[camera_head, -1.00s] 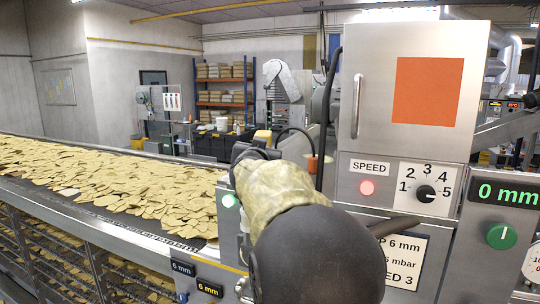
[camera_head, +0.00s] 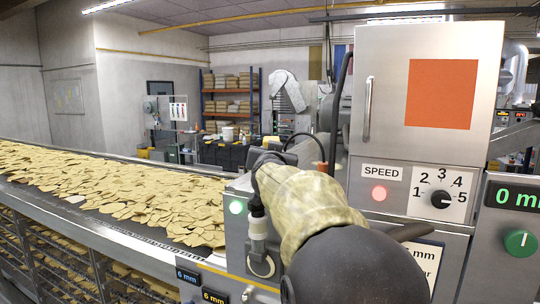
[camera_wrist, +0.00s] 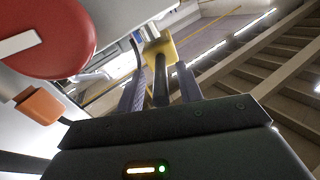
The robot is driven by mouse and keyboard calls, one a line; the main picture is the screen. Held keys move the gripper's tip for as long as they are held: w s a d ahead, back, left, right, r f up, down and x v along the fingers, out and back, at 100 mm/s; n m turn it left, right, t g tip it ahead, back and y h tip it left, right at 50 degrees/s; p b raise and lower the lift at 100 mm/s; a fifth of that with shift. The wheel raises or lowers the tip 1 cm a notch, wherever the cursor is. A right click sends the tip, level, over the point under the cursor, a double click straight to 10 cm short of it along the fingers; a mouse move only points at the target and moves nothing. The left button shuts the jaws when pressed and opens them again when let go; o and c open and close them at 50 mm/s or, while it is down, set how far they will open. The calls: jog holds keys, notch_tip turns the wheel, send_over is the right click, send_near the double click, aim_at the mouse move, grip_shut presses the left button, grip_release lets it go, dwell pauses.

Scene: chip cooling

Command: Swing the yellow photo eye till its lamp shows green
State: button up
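The yellow photo eye (camera_wrist: 160,48) shows in the wrist view as a small yellow block just past my fingertips, with a dark stem below it. My gripper (camera_wrist: 161,68) has its two fingers apart, one on each side of that stem, with gaps visible. I cannot tell whether either finger touches it. In the head view my gripper (camera_head: 264,160) is above a steel housing, and my forearm hides much of that area.
A conveyor full of chips (camera_head: 120,200) runs along the left. A red round part (camera_wrist: 45,35) is close in the wrist view.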

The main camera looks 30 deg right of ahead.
jog(key=p+v, duration=0.7)
jog(key=v, duration=0.8)
jog(key=shift+s+r+p, duration=0.1)
jog(key=shift+s+p, duration=0.05)
jog(key=shift+p, duration=0.45)
jog(key=p+v, duration=0.2)
jog(key=p, duration=0.2)
